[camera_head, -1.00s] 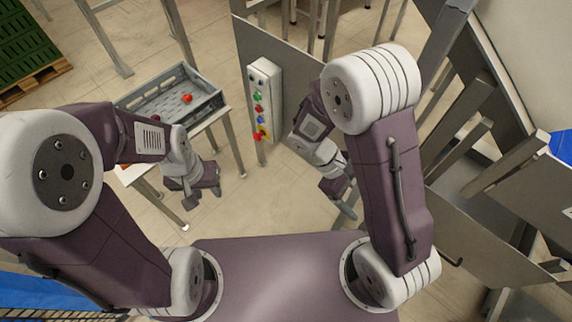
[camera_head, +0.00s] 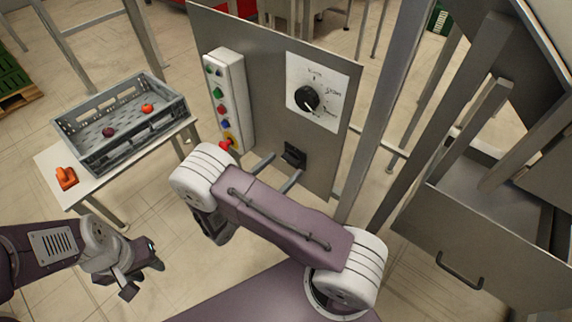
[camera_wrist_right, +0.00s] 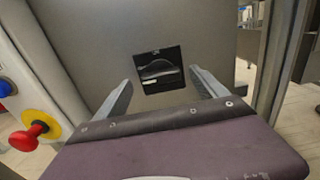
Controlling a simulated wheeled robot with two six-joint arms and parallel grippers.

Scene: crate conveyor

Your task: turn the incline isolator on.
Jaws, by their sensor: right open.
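A grey upright panel (camera_head: 330,140) carries a small black switch (camera_head: 294,155) low down, which I take to be the isolator. It also shows in the right wrist view (camera_wrist_right: 159,70) as a square black plate with a rounded black handle lying roughly across it. My right gripper (camera_head: 287,162) is open and empty, its two fingers pointing at the panel on either side of the switch. In the right wrist view the fingers (camera_wrist_right: 160,82) look short of the handle; contact cannot be told. My left gripper (camera_head: 143,280) is open and empty at lower left.
A white plate with a black dial (camera_head: 307,99) sits above the switch. A control box (camera_head: 238,112) with coloured buttons stands to its left; its red knob (camera_wrist_right: 28,138) is beside my right gripper. A grey crate (camera_head: 80,150) with red fruit stands on the left table.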

